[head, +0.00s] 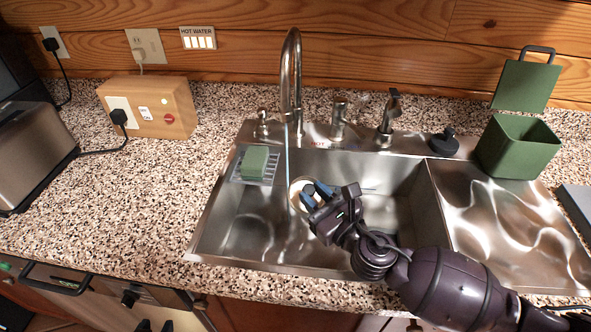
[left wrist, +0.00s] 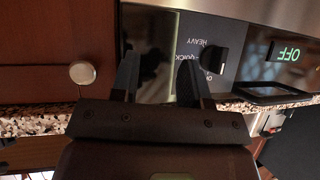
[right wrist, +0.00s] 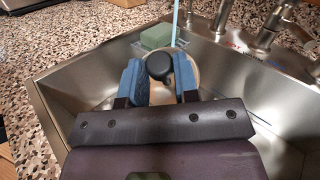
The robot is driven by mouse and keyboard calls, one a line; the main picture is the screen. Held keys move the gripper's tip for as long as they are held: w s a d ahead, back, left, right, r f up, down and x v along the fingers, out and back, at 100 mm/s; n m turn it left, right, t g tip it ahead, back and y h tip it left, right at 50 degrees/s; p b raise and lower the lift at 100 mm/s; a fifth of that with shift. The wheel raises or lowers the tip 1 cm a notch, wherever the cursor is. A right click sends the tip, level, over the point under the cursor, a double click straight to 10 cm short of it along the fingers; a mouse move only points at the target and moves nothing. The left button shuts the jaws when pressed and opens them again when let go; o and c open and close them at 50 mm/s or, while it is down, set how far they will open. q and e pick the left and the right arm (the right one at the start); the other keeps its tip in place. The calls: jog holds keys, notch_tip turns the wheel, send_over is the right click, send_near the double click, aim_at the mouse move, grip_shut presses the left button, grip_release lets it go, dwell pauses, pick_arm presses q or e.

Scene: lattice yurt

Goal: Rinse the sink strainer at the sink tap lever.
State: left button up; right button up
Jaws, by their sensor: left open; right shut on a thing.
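The sink strainer (right wrist: 192,62) has a pale round rim and a dark knob. My right gripper (right wrist: 162,75) is shut on the knob, with a blue finger on each side. In the head view my right gripper (head: 316,193) holds the strainer (head: 297,187) inside the sink basin. A thin stream of water (head: 288,155) falls from the tap (head: 291,70), at the strainer's left edge; I cannot tell if it lands on it. Tap levers (head: 388,110) stand right of the spout. My left gripper (left wrist: 160,80) is open and empty before the cabinet fronts, low in the head view (head: 155,326).
A green sponge (head: 255,162) lies on a rack at the basin's left. A black stopper (head: 444,142) and a green bin (head: 518,148) stand on the right. A toaster (head: 35,150) and a wooden socket box (head: 150,106) are at left. The left counter (head: 150,190) has free room.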

dwell(0.5)
jog(key=shift+r, duration=0.1)
jog(key=s+r+p, duration=0.3)
jog(key=s+p, duration=0.2)
jog(key=shift+d+r, duration=0.2)
jog(key=shift+r, duration=0.2)
dwell(0.4)
